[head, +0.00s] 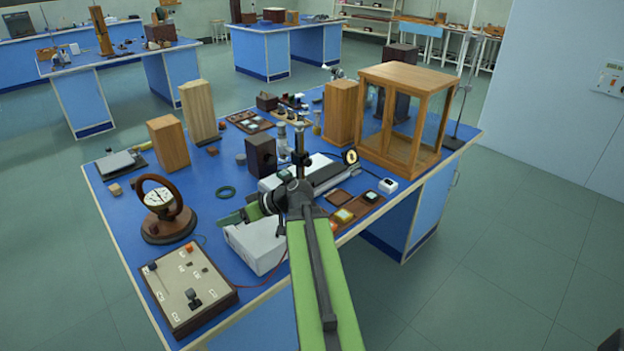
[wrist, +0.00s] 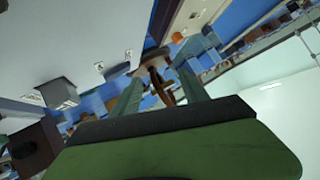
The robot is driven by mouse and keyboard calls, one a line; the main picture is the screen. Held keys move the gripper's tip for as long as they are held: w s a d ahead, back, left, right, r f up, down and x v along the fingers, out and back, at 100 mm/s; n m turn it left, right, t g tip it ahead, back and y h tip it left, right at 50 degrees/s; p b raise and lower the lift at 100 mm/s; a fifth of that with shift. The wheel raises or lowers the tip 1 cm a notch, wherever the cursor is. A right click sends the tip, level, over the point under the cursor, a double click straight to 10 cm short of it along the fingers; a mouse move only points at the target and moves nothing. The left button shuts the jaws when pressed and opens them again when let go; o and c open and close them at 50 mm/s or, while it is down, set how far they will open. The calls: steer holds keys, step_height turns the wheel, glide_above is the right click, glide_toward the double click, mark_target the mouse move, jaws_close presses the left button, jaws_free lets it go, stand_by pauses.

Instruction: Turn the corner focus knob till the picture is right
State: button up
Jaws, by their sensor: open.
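A control box (head: 185,290) with a pale top lies at the bench's near left corner. A black knob (head: 193,298) stands on it, with an orange button and small switches. I cannot tell whether this knob is the focus knob, and no picture to focus is clear. My gripper (head: 238,214) is over the bench's near side, right of and beyond the box, and apart from it. In the wrist view its two green fingers (wrist: 160,78) are apart with nothing held between them. A brown ringed dial instrument (head: 160,200) stands just beyond the box; the wrist view is too tilted to place the knob.
A white box (head: 256,245) sits below my gripper at the bench's near edge. A dark block (head: 262,155) and a glass-sided wooden case (head: 405,117) stand farther right.

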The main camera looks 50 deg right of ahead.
steer(key=s+d+r+m+t+h+b, duration=0.1)
steer(key=s+d+t+h+b, duration=0.15)
steer(key=d, duration=0.65)
steer(key=s+d+r+m+t+h+b, duration=0.1)
steer(key=s+d+t, duration=0.25)
steer(key=d, duration=0.55)
steer(key=m+t+h+b, duration=0.2)
steer(key=h+b, duration=0.1)
steer(key=h, duration=0.2)
glide_toward(310, 163)
steer(key=shift+y, duration=0.25)
steer(key=w, duration=0.9)
steer(key=shift+d+r, duration=0.1)
steer(key=shift+d, duration=0.2)
